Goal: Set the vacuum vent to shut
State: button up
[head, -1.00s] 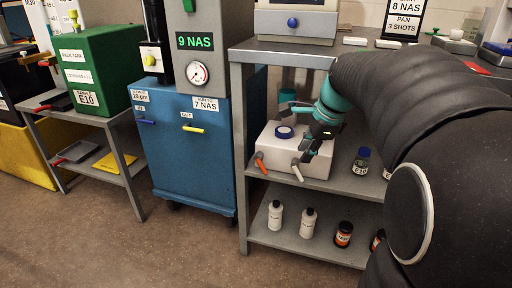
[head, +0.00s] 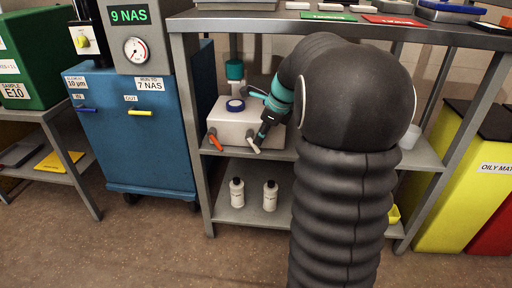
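A white box-shaped unit (head: 228,128) with a blue-capped round fitting (head: 235,105) on top stands on the middle shelf. Two small levers stick out low on its front: an orange one (head: 215,142) at the left and a white one (head: 253,146) at the right. Both slant downward to the right. No label shows which is the vacuum vent. My gripper (head: 262,136) comes from the right, its dark fingers pointing down at the white lever, touching or very close. The fingers are too small to show whether they are open or grip the lever.
A teal-topped container (head: 235,72) stands behind the unit. Two white bottles (head: 253,194) are on the lower shelf. A blue cabinet (head: 140,130) stands to the left, and a yellow bin (head: 465,170) to the right. Floor in front is clear.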

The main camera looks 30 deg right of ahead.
aim_at(256, 146)
jog(key=shift+b+x, duration=0.35)
jog(key=shift+x, duration=1.85)
grip_shut()
